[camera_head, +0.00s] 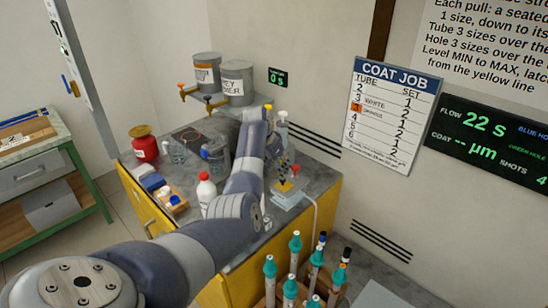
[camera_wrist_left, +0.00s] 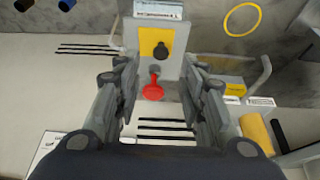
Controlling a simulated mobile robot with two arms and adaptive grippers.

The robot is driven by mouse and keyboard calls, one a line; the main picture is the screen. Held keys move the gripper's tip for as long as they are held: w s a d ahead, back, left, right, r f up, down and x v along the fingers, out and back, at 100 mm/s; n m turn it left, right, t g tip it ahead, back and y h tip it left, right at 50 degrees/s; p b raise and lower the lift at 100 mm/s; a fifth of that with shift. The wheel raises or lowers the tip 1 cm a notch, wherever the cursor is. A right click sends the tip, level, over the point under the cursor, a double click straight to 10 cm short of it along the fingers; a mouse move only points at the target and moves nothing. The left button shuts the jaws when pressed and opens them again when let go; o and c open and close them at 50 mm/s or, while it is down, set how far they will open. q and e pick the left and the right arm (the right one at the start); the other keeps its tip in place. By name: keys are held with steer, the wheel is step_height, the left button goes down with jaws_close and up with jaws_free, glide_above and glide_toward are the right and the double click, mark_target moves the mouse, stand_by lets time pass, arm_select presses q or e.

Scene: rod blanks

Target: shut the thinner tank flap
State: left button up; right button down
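The left tank (camera_head: 206,72) has an orange and white label too small to read. The right tank (camera_head: 237,82) has a label that seems to read grey primer. Each has a tap low at its front; I cannot make out a flap or its state.
A red can (camera_head: 144,145), a white red-capped bottle (camera_head: 206,190) and a small yellow-topped stand (camera_head: 288,192) are on the bench. Several teal-capped tubes (camera_head: 295,243) stand upright in front. A yellow ring (camera_wrist_left: 242,19) shows in the left wrist view.

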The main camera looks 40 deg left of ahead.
arm_select(q)
steer(key=v, duration=0.6)
steer(key=shift+d, duration=0.1)
stand_by(0.5)
